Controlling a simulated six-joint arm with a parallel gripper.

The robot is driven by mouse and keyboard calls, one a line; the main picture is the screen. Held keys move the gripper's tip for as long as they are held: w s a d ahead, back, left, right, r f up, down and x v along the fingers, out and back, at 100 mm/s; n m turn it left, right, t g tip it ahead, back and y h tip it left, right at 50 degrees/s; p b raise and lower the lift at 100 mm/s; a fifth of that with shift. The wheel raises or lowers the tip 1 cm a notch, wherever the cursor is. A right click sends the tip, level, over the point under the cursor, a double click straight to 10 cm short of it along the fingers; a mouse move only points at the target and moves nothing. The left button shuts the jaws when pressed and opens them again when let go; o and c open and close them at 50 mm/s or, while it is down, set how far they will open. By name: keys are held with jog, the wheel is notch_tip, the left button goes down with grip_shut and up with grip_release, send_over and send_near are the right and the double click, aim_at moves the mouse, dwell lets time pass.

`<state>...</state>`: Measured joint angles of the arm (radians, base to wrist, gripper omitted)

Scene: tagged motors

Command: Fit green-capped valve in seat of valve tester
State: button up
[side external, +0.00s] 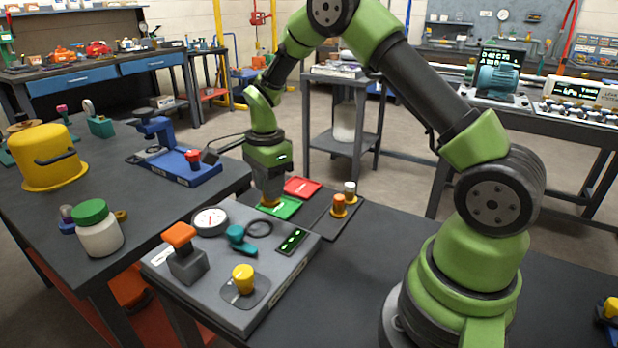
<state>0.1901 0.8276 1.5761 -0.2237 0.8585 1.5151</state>
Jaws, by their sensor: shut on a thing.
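My gripper (269,193) points straight down at the far edge of the valve tester (215,290). It is shut on a small valve whose brass-coloured lower part (270,205) shows below the fingers, just over or on a green tray (285,208). The fingers hide its cap, and I cannot tell whether it touches the tray. The tester is a grey box with a round gauge (210,221), a teal lever (238,236), a black ring (259,228) and a small display (292,241). I cannot tell which part is the seat.
A red tray (302,187) lies behind the green one. An orange-capped valve (339,205) and a white-capped valve (350,192) stand to the right. An orange-topped block (182,255) and a yellow knob (243,279) rise from the tester. A green-lidded jar (95,228) stands left.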

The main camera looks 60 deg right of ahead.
jog(key=shift+w+a+f+n, duration=0.15)
jog(key=shift+w+a+n, duration=0.2)
jog(key=shift+a, duration=0.25)
jog(key=shift+w+a+f+n, duration=0.15)
jog(key=shift+w+a+n, duration=0.1)
jog(key=shift+w+a, duration=0.25)
jog(key=shift+a+f, duration=0.15)
jog(key=shift+f, duration=1.65)
jog(key=shift+f, duration=0.75)
dwell(0.3)
jog(key=o, duration=1.1)
jog(key=shift+c, duration=0.2)
notch_tip(320, 180, up, 6)
jog(key=shift+r, duration=0.25)
